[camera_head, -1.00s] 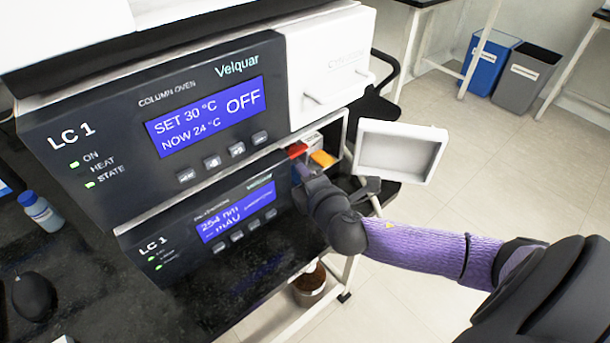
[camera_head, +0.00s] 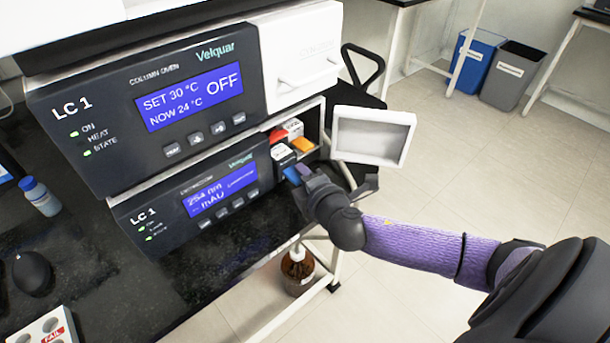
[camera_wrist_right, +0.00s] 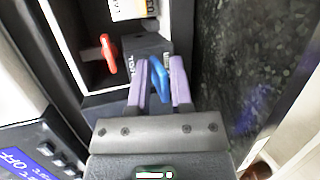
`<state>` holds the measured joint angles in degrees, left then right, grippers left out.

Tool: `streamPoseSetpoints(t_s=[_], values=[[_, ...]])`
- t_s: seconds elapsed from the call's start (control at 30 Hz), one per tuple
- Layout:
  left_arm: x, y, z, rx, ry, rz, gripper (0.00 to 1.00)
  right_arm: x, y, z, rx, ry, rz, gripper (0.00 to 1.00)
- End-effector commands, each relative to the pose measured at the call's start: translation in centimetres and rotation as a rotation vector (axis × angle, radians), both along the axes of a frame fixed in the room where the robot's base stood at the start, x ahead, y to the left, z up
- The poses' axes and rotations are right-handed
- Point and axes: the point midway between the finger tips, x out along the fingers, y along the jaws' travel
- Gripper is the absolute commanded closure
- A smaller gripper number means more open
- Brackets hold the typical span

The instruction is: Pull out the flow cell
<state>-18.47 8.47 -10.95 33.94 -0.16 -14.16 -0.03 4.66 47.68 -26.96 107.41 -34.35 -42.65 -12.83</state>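The flow cell (camera_head: 283,155) is a dark block with a blue handle (camera_head: 292,174). In the head view it sticks out at the front of the open bay below the column oven. My right gripper (camera_head: 300,176) is at its front. My left gripper is not in view.
The bay's white door (camera_head: 373,138) hangs open on the right, close to my right wrist. A red lever (camera_wrist_right: 108,52) and an orange-marked part (camera_head: 303,144) sit in the bay. A tray marked FAIL (camera_head: 45,330) is at the lower left of the dark bench.

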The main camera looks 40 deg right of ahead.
Motion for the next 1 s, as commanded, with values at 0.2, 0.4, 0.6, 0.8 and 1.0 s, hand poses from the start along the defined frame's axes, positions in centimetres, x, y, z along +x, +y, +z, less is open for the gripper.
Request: streamPoseSetpoints(t_s=[0.2,0.4,0.6,0.8,1.0], values=[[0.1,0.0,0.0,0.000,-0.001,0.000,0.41,0.0,0.0,0.0,0.001,-0.001,0.000,0.36],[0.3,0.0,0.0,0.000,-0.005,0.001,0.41,-0.1,0.0,0.1,0.001,-0.002,0.000,0.36],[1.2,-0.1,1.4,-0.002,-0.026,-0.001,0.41,-2.8,0.6,1.2,0.001,0.000,0.002,0.36],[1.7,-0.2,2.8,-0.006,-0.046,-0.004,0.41,-6.9,1.4,2.3,0.003,0.002,0.000,0.36],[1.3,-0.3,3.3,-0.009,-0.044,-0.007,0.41,-9.1,1.9,2.7,0.001,0.001,0.000,0.36]])
